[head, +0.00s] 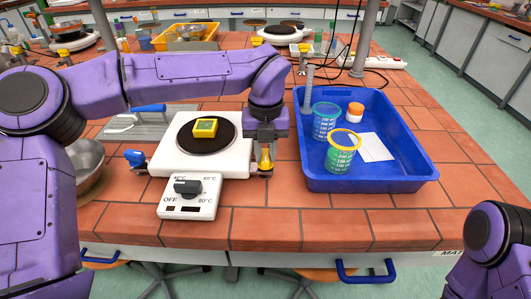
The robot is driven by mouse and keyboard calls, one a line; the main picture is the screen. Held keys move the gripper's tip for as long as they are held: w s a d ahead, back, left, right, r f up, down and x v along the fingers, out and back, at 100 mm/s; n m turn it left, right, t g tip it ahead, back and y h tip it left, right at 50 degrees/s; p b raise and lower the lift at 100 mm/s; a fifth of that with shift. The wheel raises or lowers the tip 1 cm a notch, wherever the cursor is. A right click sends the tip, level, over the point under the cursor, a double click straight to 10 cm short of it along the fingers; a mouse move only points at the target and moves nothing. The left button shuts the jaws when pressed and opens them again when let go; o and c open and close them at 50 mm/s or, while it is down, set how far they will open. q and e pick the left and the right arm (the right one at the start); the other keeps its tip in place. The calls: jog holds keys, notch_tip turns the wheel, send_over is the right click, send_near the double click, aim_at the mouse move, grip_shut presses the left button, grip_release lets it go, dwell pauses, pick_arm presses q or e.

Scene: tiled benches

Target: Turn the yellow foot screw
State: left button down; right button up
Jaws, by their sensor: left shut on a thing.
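The white hotplate (236,158) with a round black top stands on the tiled bench. A small yellow-framed level (204,128) sits on the black top; its bubble is too small to read. The yellow foot screw (265,158) is at the hotplate's right front corner, partly hidden by my left gripper (265,165). The left gripper points down and is shut on the yellow foot screw. A blue foot screw (135,158) is at the left front corner. My right gripper is not in view; only part of that arm shows at bottom right.
The control box (189,196) with a dark knob is in front of the hotplate. A blue tray (405,178) at right holds two graduated beakers, an orange-lidded jar and a white sheet. A metal bowl (86,160) is at left. Bare tiles lie along the front edge.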

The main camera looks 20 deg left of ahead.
aim_at(266, 154)
pick_arm(q)
jog(key=shift+r+n, duration=0.15)
jog(key=shift+n, duration=0.15)
jog(key=c, duration=1)
grip_release()
jog(key=shift+o, duration=0.2)
notch_tip(266, 154, up, 10)
jog(key=shift+r, duration=0.2)
